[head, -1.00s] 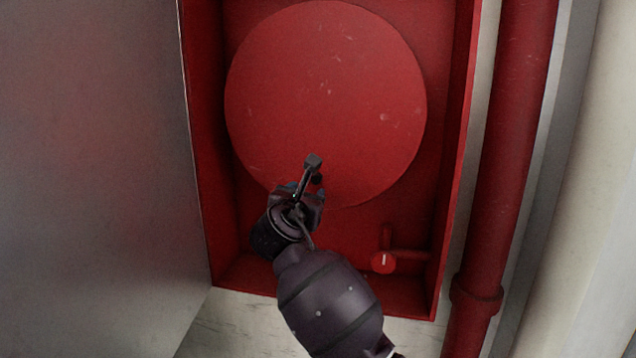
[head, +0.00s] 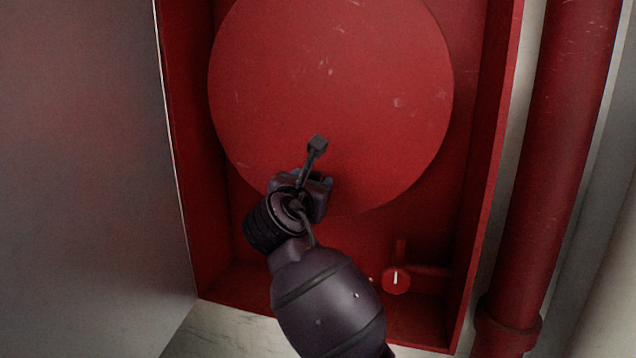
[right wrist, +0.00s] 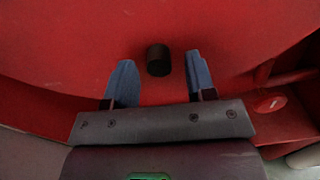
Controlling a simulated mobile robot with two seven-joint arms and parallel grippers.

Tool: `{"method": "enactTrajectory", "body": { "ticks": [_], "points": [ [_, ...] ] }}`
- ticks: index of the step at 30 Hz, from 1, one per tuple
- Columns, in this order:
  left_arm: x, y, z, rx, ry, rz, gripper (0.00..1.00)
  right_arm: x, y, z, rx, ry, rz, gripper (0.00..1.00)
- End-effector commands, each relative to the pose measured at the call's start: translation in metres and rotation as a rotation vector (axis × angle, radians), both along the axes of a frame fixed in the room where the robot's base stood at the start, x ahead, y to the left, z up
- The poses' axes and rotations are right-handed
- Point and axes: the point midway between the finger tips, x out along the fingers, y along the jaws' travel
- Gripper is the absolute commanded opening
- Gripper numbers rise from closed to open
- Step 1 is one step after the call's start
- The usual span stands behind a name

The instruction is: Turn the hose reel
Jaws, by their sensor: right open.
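The hose reel (head: 330,90) is a large round red disc inside a red wall cabinet. Its short black handle (right wrist: 158,60) shows in the right wrist view, between and just beyond the two blue fingertips. My right gripper (head: 302,185) is in front of the lower left part of the reel. In the right wrist view the right gripper (right wrist: 158,78) is open, with a finger on each side of the handle and a gap to both. In the head view the handle is hidden behind my wrist. My left gripper is out of view.
The red cabinet (head: 490,180) has side walls close around the reel. A red valve knob (head: 396,280) on a short pipe sits at its lower right. A grey door panel (head: 80,160) stands open at left. A thick red pipe (head: 560,160) runs down at right.

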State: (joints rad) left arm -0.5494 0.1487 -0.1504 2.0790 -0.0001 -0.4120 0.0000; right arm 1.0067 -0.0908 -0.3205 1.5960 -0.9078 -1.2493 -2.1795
Motion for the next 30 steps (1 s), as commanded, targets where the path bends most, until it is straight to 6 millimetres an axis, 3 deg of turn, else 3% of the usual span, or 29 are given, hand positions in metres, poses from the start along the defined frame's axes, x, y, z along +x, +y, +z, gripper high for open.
{"method": "enactTrajectory", "body": {
  "ticks": [15,24,30],
  "points": [
    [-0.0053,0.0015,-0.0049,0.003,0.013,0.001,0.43,-0.0022,0.0020,0.0005,0.001,0.000,0.000,0.49],
    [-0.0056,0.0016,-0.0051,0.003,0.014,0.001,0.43,-0.0021,0.0021,0.0001,0.001,0.001,0.000,0.03],
    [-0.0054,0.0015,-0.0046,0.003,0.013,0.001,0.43,-0.0020,0.0020,0.0002,0.001,0.001,0.000,0.00]
  ]
}}
